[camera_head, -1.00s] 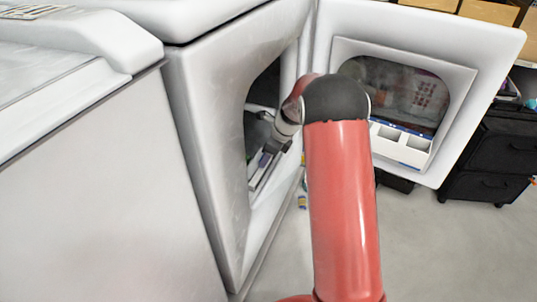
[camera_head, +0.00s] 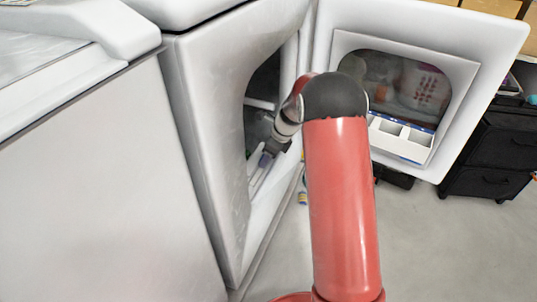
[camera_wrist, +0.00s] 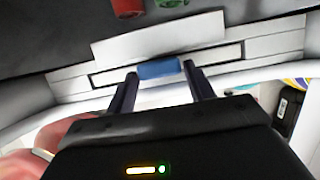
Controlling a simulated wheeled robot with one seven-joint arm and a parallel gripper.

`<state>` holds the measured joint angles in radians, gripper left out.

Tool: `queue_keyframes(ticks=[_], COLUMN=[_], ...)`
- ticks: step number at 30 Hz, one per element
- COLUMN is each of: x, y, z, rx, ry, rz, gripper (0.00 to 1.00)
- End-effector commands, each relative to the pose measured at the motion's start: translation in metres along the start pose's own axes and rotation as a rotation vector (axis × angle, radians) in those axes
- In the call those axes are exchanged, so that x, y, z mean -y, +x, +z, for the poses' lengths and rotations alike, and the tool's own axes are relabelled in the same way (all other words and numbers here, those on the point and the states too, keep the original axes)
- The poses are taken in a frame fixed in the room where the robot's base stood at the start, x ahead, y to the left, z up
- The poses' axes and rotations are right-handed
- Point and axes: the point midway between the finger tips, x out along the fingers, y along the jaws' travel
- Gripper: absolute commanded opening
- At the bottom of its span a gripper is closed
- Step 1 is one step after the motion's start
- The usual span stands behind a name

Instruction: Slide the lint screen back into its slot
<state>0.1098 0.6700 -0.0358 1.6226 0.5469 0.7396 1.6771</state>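The lint screen's blue handle (camera_wrist: 158,68) shows in the wrist view, in the middle of a long white strip with a dark outline, which looks like the slot (camera_wrist: 110,76) in the dryer's door opening. The screen's body is hidden. My gripper (camera_wrist: 160,70) is at the handle, its two dark fingers spread, one tip on each side of the blue part. Narrow gaps seem to show beside the handle; contact is hard to judge. In the head view my gripper (camera_head: 272,150) reaches into the dryer opening, with a small purplish-blue piece (camera_head: 265,159) by its tips.
The dryer's open door (camera_head: 460,48) stands to the right of my arm, with a white compartmented tray (camera_head: 400,138) seen near it. The dryer's front frame (camera_head: 205,130) is close on the left. A black drawer unit (camera_head: 492,150) stands far right. Red and green items (camera_wrist: 128,8) show beyond the slot.

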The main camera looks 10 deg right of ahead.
Motion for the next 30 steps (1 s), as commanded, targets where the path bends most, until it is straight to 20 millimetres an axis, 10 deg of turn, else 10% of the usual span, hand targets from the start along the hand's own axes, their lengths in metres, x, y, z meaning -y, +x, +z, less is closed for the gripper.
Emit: queue_keyframes(ticks=[14, 30], x=[0.0, 0.0], y=[-0.005, -0.077], z=[0.0, 0.0], rx=[0.0, 0.0], ry=[0.0, 0.0], rz=[-0.001, -0.001], gripper=[0.72, 0.72])
